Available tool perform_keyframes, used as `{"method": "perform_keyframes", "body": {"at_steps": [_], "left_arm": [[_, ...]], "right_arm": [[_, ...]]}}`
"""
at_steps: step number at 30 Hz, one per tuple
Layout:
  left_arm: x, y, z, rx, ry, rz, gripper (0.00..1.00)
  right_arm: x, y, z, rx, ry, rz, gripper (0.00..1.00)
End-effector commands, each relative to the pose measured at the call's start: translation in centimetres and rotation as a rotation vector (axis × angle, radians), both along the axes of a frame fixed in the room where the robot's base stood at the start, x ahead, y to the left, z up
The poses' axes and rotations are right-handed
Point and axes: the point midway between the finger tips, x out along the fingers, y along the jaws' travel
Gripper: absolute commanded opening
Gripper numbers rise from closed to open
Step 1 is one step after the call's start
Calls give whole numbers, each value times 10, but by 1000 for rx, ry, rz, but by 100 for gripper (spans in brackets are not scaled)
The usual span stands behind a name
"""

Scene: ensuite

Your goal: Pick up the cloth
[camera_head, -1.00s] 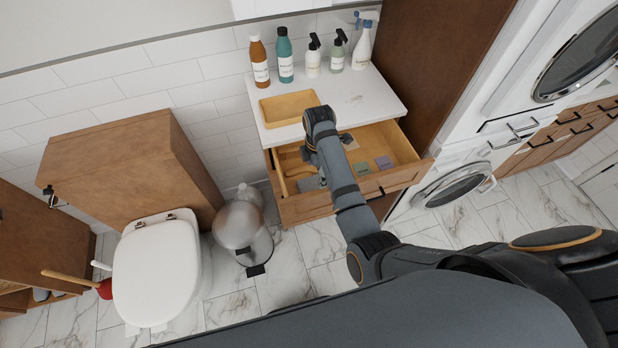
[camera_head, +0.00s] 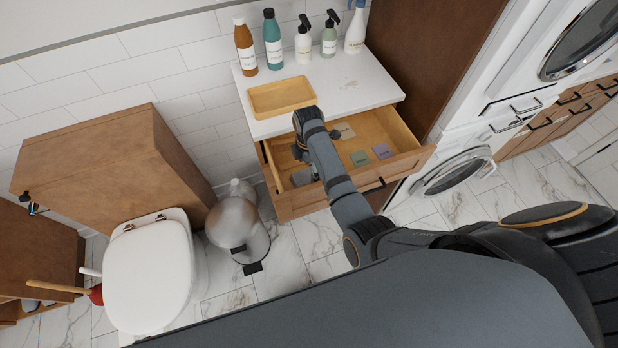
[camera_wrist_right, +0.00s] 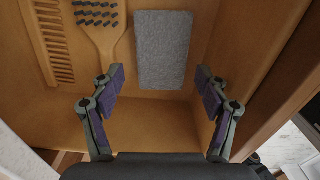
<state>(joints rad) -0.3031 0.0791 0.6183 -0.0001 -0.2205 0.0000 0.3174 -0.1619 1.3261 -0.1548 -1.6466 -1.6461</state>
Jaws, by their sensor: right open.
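The grey cloth (camera_wrist_right: 163,50) lies flat on the floor of the open wooden drawer (camera_head: 405,165). It also shows partly in the head view (camera_head: 302,177), near the drawer's front left. I take this grey rectangle to be the cloth; its texture is rough. My right gripper (camera_wrist_right: 160,76) is open and empty above the drawer. In the right wrist view its two fingers stand apart on either side of the cloth's near end. The head view shows the right gripper (camera_head: 301,150) from above, with the arm hiding part of the drawer. My left gripper is not in view.
A wooden brush (camera_wrist_right: 100,25) and a comb (camera_wrist_right: 48,45) lie left of the cloth. Green (camera_head: 360,158) and purple (camera_head: 382,151) pieces lie further right. The counter (camera_head: 350,92) above holds a tray (camera_head: 281,97) and several bottles. A bin (camera_head: 235,225) stands left.

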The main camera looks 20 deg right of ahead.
Motion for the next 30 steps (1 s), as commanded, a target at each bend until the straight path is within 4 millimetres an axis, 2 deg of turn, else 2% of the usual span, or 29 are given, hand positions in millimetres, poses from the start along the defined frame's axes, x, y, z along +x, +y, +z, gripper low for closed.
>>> {"method": "perform_keyframes", "body": {"at_steps": [3,10,13,19,28,30], "left_arm": [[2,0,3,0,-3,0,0],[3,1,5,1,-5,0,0],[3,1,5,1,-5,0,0],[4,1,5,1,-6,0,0],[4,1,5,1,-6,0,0],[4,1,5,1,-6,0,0]], "right_arm": [[-1,-1,-7,0,2,0,75],[-2,-1,-45,1,2,-1,75],[-2,-1,-52,1,1,-1,75],[-2,-1,-52,1,0,-1,74],[-2,-1,-52,1,0,-1,33],[-2,-1,-52,1,0,-1,32]]}}
